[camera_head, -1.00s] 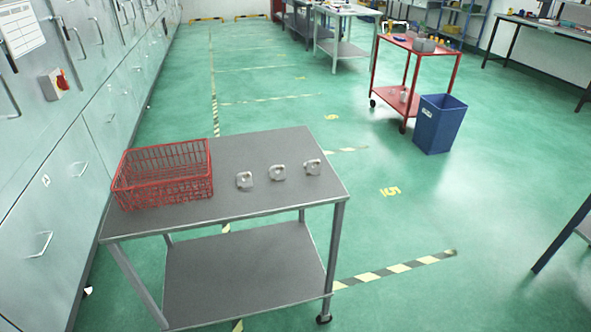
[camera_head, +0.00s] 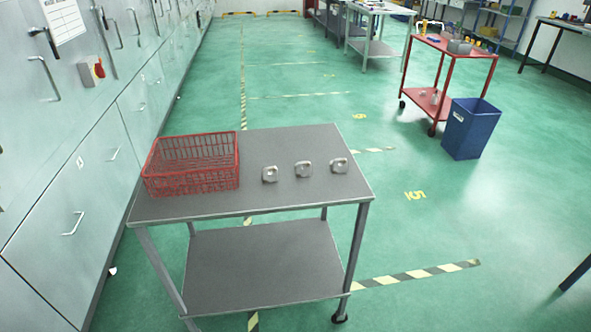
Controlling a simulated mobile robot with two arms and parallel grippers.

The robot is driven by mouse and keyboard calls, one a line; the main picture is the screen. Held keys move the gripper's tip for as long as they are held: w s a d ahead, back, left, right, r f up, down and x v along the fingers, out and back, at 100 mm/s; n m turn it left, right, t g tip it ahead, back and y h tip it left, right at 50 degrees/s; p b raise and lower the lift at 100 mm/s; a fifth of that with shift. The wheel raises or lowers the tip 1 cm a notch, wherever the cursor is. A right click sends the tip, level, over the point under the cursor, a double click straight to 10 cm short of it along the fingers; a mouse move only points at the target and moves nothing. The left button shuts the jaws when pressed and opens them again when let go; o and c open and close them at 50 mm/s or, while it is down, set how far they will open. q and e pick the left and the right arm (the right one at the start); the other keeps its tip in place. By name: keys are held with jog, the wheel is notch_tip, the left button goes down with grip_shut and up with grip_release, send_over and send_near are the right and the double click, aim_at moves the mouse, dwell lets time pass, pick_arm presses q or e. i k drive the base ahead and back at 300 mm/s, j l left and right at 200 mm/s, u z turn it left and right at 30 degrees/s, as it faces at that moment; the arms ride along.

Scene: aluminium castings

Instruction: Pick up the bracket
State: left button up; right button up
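Three small silver-grey metal castings stand in a row on the top of a grey cart (camera_head: 290,207): a left bracket (camera_head: 269,174), a middle bracket (camera_head: 303,169) and a right bracket (camera_head: 339,165). They look alike and stand apart from each other. A red wire basket (camera_head: 190,181) sits on the same top, left of the brackets; it looks empty. Neither of my grippers shows in this view.
The cart has an empty lower shelf (camera_head: 262,270). Grey cabinets (camera_head: 75,180) line the left side. A blue bin (camera_head: 470,130) and a red trolley (camera_head: 450,46) stand at the back right. Green floor right of the cart is clear.

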aim_at(271, 175)
jog(key=l, duration=0.45)
jog(key=i+l, duration=0.15)
jog(key=l, duration=0.3)
jog(key=l+z, duration=0.1)
jog(key=l, duration=0.4)
jog(key=i, duration=0.05)
